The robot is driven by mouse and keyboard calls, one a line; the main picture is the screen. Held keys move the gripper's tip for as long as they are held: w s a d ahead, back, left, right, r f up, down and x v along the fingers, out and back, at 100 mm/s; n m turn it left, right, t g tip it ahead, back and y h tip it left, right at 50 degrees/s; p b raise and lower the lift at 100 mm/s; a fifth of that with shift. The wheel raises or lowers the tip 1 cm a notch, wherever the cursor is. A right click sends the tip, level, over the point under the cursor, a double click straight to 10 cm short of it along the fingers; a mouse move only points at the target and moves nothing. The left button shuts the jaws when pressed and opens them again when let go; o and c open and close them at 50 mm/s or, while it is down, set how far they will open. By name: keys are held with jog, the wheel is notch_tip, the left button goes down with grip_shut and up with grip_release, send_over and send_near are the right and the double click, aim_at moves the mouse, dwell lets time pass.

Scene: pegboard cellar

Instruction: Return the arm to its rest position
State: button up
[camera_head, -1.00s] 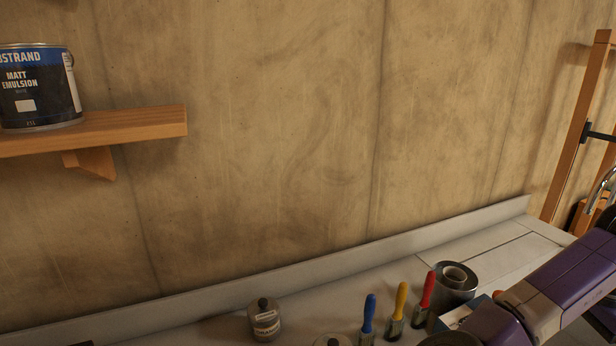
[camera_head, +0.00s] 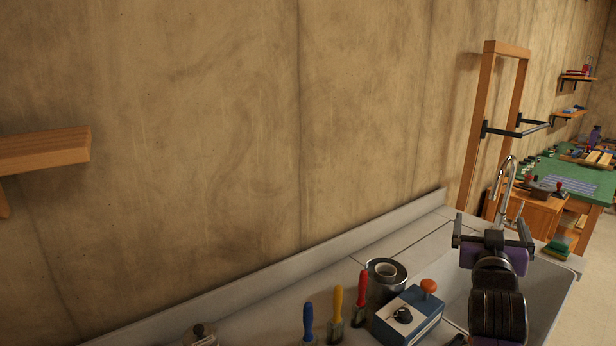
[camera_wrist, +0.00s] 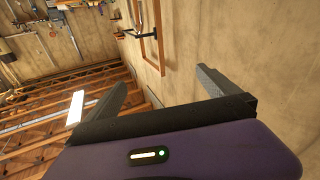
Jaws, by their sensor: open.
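My gripper (camera_head: 493,232) is above the right part of the counter in the head view, by the sink basin. Its two dark fingers are spread wide apart with nothing between them. In the wrist view my gripper (camera_wrist: 168,88) also shows open and empty, with the wall, a wooden frame and ceiling beams beyond it. My purple and black arm rises from the lower right of the head view.
Blue, yellow and red handled tools (camera_head: 338,305) stand on the counter (camera_head: 262,325) beside a metal roll (camera_head: 384,278) and a blue-white box with an orange knob (camera_head: 408,315). A tap (camera_head: 503,185), wooden frame (camera_head: 487,120) and green-topped table (camera_head: 590,180) lie beyond.

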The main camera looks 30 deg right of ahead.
jog(key=s+a+f+n+t+y, duration=0.1)
jog(key=a+f+n+t+y, duration=0.25)
jog(key=a, duration=0.55)
jog(key=a+f+n+t+y, duration=0.2)
jog(key=a+n+t+y, duration=0.15)
jog(key=a, duration=0.45)
jog(key=s+a+f+n+t+y, duration=0.1)
jog(key=a+f+n+t+y, duration=0.25)
jog(key=a, duration=0.55)
jog(key=s+a+f+g+y, duration=0.2)
jog(key=s+a+f, duration=0.3)
jog(key=s+a, duration=0.4)
jog(key=s+a+f+g+y, duration=0.3)
jog(key=s+a+f, duration=0.3)
jog(key=s, duration=0.8)
jog(key=a+y, duration=0.1)
jog(key=a, duration=0.2)
jog(key=shift+a, duration=0.25)
jog(key=shift+f, duration=0.1)
jog(key=shift+c, duration=0.4)
